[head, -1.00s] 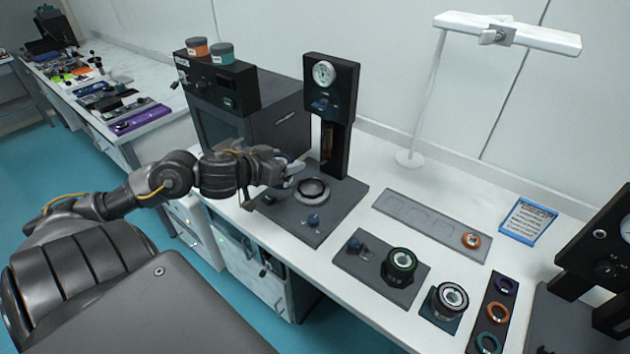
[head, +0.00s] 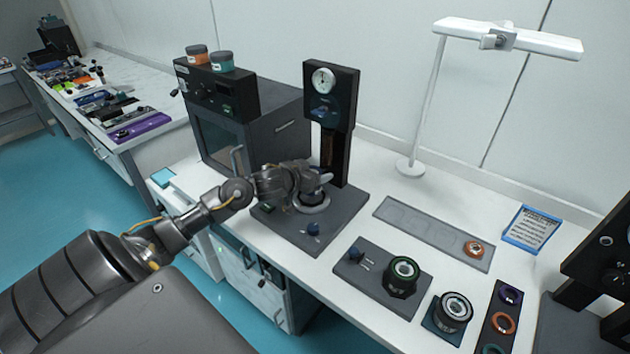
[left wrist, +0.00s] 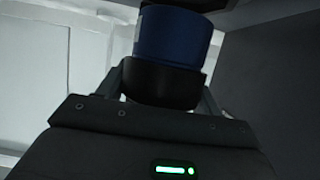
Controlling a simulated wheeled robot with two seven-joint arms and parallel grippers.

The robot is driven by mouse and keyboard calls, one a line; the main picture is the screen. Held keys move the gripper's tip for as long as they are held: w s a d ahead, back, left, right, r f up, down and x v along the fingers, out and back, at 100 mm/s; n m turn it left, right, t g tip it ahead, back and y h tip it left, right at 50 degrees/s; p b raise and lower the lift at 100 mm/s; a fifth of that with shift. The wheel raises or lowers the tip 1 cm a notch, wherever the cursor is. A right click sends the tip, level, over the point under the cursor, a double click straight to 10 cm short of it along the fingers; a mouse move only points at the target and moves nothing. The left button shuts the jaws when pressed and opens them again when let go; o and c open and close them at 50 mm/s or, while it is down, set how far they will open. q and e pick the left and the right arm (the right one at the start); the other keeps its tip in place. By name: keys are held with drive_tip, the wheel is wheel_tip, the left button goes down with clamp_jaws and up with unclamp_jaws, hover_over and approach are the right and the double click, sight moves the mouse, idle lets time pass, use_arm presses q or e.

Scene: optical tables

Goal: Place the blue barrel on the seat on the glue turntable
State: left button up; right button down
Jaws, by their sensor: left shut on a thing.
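My left gripper (head: 318,184) is shut on the blue barrel, which shows in the left wrist view (left wrist: 170,38) as a blue cylinder with a black lower part between the fingers. In the head view the gripper mostly hides the barrel. The gripper is just above a pale ring-shaped seat (head: 313,208) on a dark base plate (head: 285,224), in front of a black column with a dial gauge (head: 323,80). I cannot tell whether the barrel touches the seat. My right gripper is not in view.
A dark oven-like box (head: 265,125) stands behind left of the arm. Another plate (head: 350,272) carries a green-ringed black barrel (head: 402,272). A grey tray (head: 420,225) and a lamp (head: 408,165) are to the right.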

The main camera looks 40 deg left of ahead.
use_arm(q)
wheel_tip(320, 180, down, 3)
drive_tip(key=shift+r, duration=0.1)
drive_tip(key=o, duration=1.1)
drive_tip(key=shift+c, duration=0.2)
